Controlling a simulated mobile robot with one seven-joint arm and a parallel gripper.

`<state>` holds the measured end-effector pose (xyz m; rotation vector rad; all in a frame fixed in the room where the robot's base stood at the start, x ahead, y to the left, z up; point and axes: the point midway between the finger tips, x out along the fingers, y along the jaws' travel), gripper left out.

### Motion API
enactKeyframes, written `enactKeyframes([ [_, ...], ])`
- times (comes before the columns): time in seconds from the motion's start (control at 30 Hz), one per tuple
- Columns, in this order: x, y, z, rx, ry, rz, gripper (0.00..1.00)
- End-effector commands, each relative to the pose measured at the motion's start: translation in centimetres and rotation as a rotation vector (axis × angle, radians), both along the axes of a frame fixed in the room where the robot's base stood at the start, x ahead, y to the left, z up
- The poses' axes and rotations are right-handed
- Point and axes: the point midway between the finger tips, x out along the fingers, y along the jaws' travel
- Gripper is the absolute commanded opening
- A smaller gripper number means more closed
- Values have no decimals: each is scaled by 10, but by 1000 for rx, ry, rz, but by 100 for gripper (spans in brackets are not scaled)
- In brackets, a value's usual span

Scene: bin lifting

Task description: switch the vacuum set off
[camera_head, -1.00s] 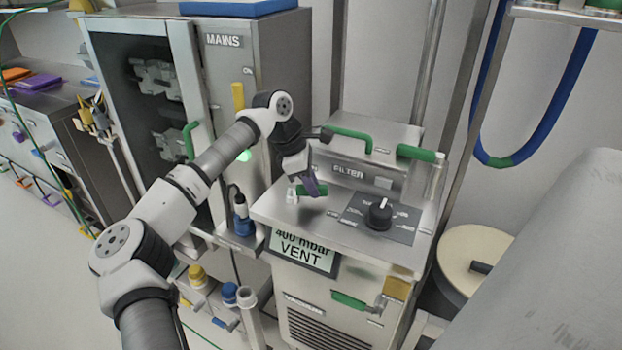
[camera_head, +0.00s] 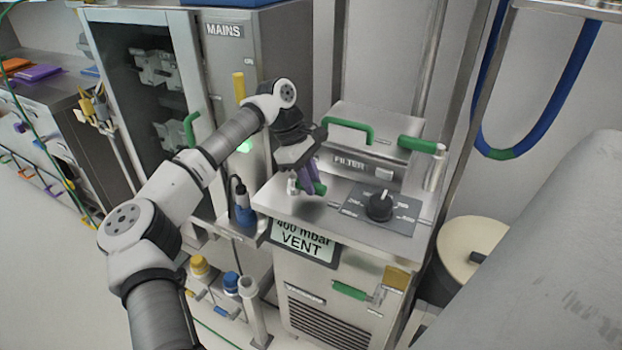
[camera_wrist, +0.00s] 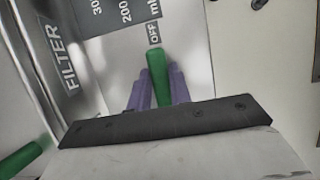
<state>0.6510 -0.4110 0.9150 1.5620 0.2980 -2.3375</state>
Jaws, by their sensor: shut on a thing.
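The vacuum set is the steel cabinet with a "400 mbar VENT" display (camera_head: 304,244) on its front. On its top is a small valve with a green lever (camera_head: 320,188), left of a black dial (camera_head: 380,207). My gripper (camera_head: 308,182) has purple fingers down at this lever. In the wrist view the green lever (camera_wrist: 158,72) stands between the two purple fingers of my gripper (camera_wrist: 159,88), which are shut on it. An "OFF" label (camera_wrist: 154,33) is just beyond the lever tip. My fingers partly hide the lever in the head view.
A raised "FILTER" housing (camera_head: 375,135) with green handles stands behind the lever. The "MAINS" cabinet (camera_head: 235,60) with a yellow lever (camera_head: 239,87) is to the left. A round beige-lidded drum (camera_head: 470,250) is at the right.

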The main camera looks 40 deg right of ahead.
Motion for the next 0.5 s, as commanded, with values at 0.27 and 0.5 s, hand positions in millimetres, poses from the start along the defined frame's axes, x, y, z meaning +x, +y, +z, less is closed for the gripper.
enactKeyframes([
  [0.27, -1, 0, 1, 1, -1, -6, 21],
  [0.5, 0, 0, 0, 1, 0, -3, 42],
])
